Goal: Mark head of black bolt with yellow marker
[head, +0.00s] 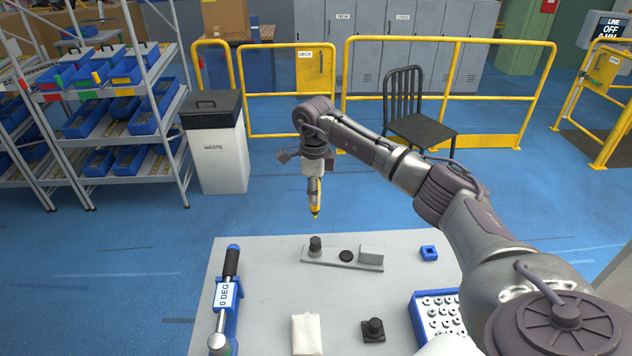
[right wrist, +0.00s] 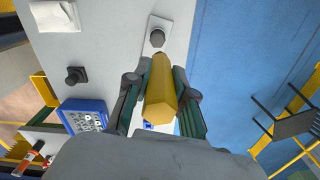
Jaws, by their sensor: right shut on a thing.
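My right gripper (head: 315,185) is shut on the yellow marker (head: 316,205) and holds it tip down, above and beyond the far part of the table. A dark bolt (head: 315,243) stands upright on the left end of a grey plate (head: 344,263), below the marker tip and apart from it. In the right wrist view the marker (right wrist: 160,95) lies between the fingers, and the bolt head (right wrist: 157,38) shows beyond it. A second black bolt-like piece on a square base (head: 373,328) stands nearer. No mark shows on either head. My left gripper is out of view.
The plate also bears a black disc (head: 346,256) and a light block (head: 371,252). On the table (head: 270,290) are a torque wrench in a blue holder (head: 229,295), a white cloth (head: 306,333), a small blue piece (head: 429,252) and a blue tray of fasteners (head: 419,318).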

